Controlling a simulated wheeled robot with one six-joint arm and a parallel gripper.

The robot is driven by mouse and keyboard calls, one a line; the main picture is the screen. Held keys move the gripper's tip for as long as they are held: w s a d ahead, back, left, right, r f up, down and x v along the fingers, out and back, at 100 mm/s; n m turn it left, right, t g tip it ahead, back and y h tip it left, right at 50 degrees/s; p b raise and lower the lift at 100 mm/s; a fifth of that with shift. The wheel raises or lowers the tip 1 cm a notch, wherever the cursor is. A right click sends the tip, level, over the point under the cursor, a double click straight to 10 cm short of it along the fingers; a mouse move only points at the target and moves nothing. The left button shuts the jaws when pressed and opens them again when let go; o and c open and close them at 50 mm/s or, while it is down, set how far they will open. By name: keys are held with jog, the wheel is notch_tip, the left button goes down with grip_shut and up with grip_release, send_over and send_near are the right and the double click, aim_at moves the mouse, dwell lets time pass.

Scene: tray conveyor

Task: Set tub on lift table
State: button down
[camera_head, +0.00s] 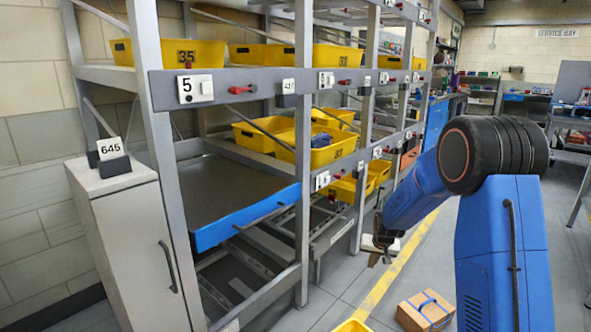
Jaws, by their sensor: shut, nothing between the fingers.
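Several yellow tubs stand on the rack; which one is the task's tub I cannot tell. One tub (182,57) marked 35 is on the upper shelf at left. Another tub (303,152) on the middle level holds something dark blue. The rim of a yellow tub (352,326) shows at the bottom edge, mostly cut off. A dark, bare platform with a blue front edge (245,215) sits in the left bay; whether it is the lift table I cannot tell. My gripper (374,262) is shut and empty, pointing down over the aisle, to the right of the rack and apart from the tubs.
A grey cabinet (135,250) with a 645 sign stands left of the rack. Rack posts (303,130) stand between the bays. The aisle floor by the yellow line (400,268) is mostly clear.

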jog(key=shift+a+r+m, duration=0.1)
jog(key=shift+r+m, duration=0.05)
jog(key=shift+m, duration=0.25)
dwell(0.5)
